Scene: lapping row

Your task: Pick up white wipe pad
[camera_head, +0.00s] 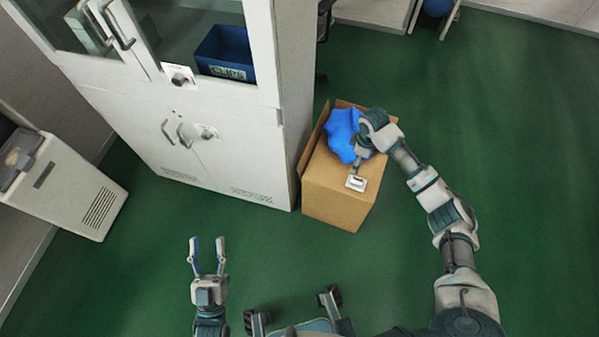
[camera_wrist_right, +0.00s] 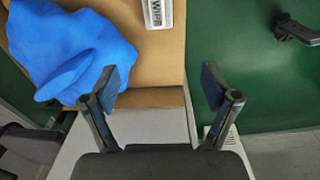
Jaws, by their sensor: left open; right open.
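The white wipe pad (camera_head: 356,183) lies on the top of a brown cardboard box (camera_head: 334,202), near its front edge. In the right wrist view the pad (camera_wrist_right: 158,12) is cut off by the top edge and shows printed lettering. My right gripper (camera_wrist_right: 161,85) is open and empty, with the pad beyond its fingertips and not between them. In the head view the right gripper (camera_head: 358,163) is over the box, close to the pad and partly hidden by its own wrist. My left gripper (camera_head: 207,243) is open and empty over the green floor, away from the box.
A crumpled blue cloth (camera_head: 342,132) lies on the box beside the right gripper. A white cabinet (camera_head: 225,145) holding a blue bin (camera_head: 226,54) stands against the box's left side. A white unit (camera_head: 75,190) stands far left. Green floor is free at the right.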

